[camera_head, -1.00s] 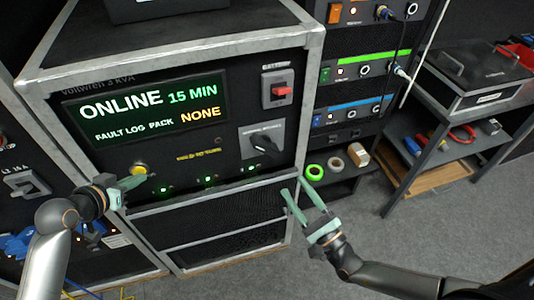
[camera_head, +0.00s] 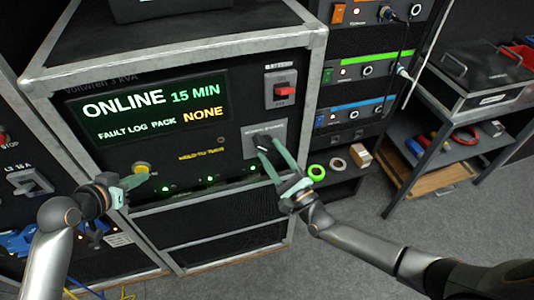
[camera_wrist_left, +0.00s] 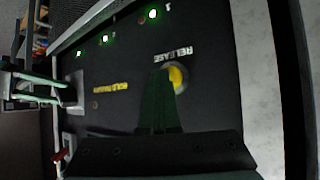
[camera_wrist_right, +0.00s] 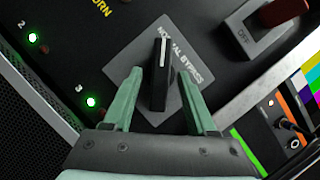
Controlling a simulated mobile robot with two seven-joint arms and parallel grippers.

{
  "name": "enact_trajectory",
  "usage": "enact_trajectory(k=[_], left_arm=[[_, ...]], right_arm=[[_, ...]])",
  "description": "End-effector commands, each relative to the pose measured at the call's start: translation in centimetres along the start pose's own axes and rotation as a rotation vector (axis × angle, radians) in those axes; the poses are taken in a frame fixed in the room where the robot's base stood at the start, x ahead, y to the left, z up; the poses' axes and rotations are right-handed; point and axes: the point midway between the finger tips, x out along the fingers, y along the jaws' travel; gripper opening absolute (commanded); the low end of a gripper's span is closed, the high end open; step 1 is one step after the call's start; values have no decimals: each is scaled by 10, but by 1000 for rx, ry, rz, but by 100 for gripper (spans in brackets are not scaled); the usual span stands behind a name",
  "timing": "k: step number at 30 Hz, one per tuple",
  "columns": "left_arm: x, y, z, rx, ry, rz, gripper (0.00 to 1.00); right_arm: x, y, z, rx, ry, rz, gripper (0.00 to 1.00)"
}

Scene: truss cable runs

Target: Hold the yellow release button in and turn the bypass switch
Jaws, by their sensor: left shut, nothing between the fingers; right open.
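The yellow release button (camera_head: 141,167) sits low on the left of the power unit's front panel. It also shows in the left wrist view (camera_wrist_left: 178,79), partly hidden by my finger. My left gripper (camera_head: 144,178) is shut and empty, its tips at the button; whether they press it in, I cannot tell. The bypass switch (camera_head: 264,138) is a black knob on a grey plate at the panel's right. In the right wrist view the knob (camera_wrist_right: 159,72) has a white line. My right gripper (camera_wrist_right: 160,82) is open, with one finger on each side of the knob, apart from it.
The display (camera_head: 150,112) reads ONLINE, 15 MIN, PACK NONE. A red battery switch (camera_head: 283,91) is above the bypass switch. A rack (camera_head: 360,75) with cables stands to the right. A shelf trolley (camera_head: 450,110) is further right, with open floor before it.

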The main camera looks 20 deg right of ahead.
Motion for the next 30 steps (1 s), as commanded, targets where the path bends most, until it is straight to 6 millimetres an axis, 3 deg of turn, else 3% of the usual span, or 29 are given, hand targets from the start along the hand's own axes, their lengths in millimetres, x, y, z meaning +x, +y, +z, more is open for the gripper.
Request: enact_trajectory(k=[8,23,30], left_arm=[[0,0,0,0,1,-1,0],[0,0,0,0,1,-1,0],[0,0,0,0,1,-1,0]], right_arm=[[1,0,0,0,0,-1,56],[0,0,0,0,0,0,0],[0,0,0,0,0,0,0]])
